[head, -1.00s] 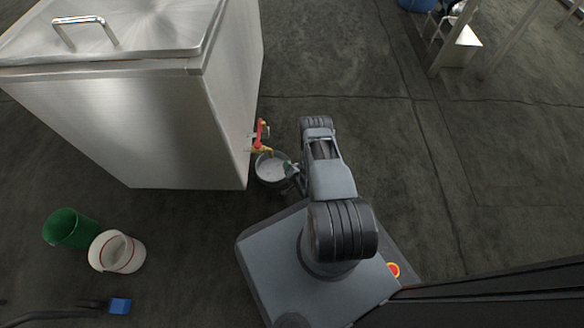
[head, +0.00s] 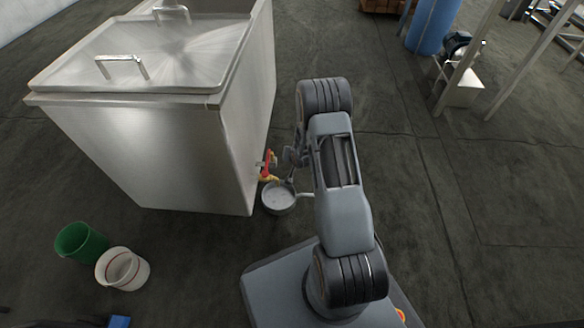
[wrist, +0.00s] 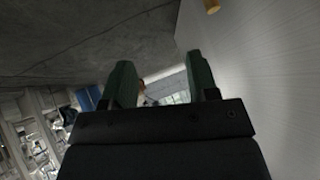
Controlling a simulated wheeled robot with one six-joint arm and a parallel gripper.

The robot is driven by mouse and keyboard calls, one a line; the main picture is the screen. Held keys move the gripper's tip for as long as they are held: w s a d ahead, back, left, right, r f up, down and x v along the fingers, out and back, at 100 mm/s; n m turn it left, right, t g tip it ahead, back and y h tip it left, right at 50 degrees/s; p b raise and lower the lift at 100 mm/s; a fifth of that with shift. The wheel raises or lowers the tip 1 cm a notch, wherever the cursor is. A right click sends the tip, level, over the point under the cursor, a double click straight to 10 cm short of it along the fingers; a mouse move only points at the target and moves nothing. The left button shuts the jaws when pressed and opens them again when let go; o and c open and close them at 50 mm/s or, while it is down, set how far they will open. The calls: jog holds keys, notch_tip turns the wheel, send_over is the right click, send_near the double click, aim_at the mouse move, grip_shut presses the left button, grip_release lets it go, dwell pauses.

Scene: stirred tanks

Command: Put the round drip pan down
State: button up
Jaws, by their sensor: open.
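The round drip pan (head: 279,200) is grey and shallow, with a short handle pointing right. It sits on the floor against the lower corner of the steel tank (head: 160,150), below a valve (head: 268,168) with a red handle and yellow outlet. My gripper (head: 291,157) is above and just behind the pan, partly hidden by my arm. In the wrist view my gripper (wrist: 162,85) shows two green fingers spread apart with nothing between them. The pan cannot be made out in the wrist view.
A green bucket (head: 82,243) and a white bucket (head: 122,268) stand at the left. A blue barrel (head: 433,25) and a pump on a stand (head: 460,90) are at the back right. The tank blocks the left; the floor to the right is clear.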

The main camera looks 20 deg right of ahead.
jog(key=s+a+r+n+g, duration=0.1)
jog(key=s+a+r, duration=0.25)
jog(key=r, duration=0.65)
jog(key=s+a+r+n+g, duration=0.2)
jog(key=s+a+r, duration=0.15)
jog(key=r, duration=0.55)
jog(key=s+a+r+n+g, duration=0.1)
jog(key=s+a+r, duration=0.1)
jog(key=s+r, duration=0.3)
jog(key=s+a+r+n+g+y, duration=0.1)
jog(key=s+r, duration=0.4)
jog(key=s, duration=0.9)
jog(key=shift+a+r+n+g, duration=0.15)
jog(key=shift+a+n+g, duration=0.35)
jog(key=shift+a, duration=0.6)
